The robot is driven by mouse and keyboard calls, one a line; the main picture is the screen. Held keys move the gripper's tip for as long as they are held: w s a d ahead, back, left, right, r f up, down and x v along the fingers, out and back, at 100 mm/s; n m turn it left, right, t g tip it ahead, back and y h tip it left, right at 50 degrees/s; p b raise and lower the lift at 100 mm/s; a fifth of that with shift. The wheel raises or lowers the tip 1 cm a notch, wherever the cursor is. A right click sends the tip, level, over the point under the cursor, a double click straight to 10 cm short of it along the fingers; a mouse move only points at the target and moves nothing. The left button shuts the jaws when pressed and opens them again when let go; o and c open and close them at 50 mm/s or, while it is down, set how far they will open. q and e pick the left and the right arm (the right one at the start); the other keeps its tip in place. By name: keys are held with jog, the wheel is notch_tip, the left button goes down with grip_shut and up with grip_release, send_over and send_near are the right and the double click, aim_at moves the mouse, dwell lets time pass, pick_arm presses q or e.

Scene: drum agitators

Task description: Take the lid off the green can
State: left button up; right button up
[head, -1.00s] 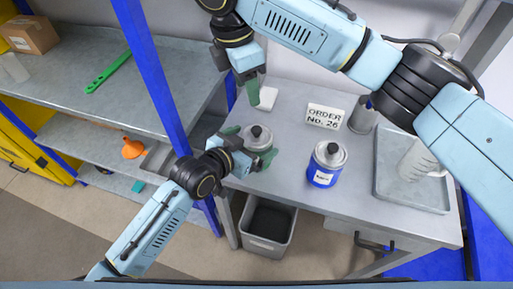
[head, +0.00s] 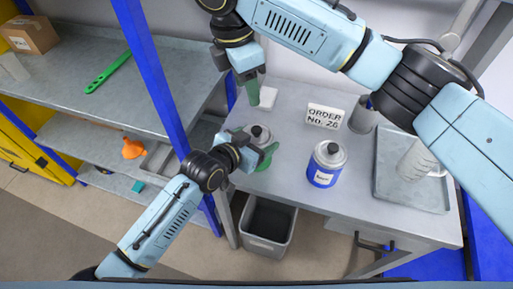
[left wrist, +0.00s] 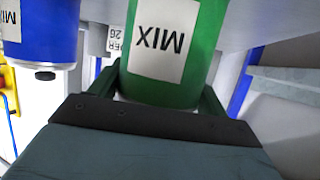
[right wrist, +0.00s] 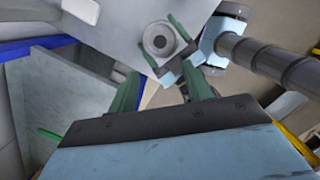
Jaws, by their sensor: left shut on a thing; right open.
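The green can with a white MIX label fills the upper middle of the left wrist view (left wrist: 202,45). Its round grey lid (head: 259,133) with a dark centre is on top, and the lid also shows in the right wrist view (right wrist: 158,39). My left gripper (head: 254,147) is shut on the green can, one finger on each side of its body. Much of the can is hidden by that gripper in the head view. My right gripper (head: 253,92) is open and empty. It points down above the table, behind the can in the head view and apart from the lid.
A blue can (head: 323,176) stands right of the green can. Behind are an order sign (head: 324,116), a white block (head: 268,97) and a grey cylinder (head: 362,117). A tray (head: 413,203) with a clear jug (head: 417,160) is at right. A grey bin (head: 268,226) stands below the table edge.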

aim_at(256, 129)
pick_arm(q)
jog(key=shift+c, duration=1.3)
pick_arm(e)
jog(key=shift+f, duration=0.1)
jog(key=f, duration=0.4)
jog(key=d+f, duration=0.1)
jog(key=f, duration=0.8)
jog(key=shift+w+d, duration=0.4)
grip_shut()
jog(key=shift+r, duration=0.25)
jog(key=shift+r, duration=0.9)
jog(key=shift+r, duration=0.1)
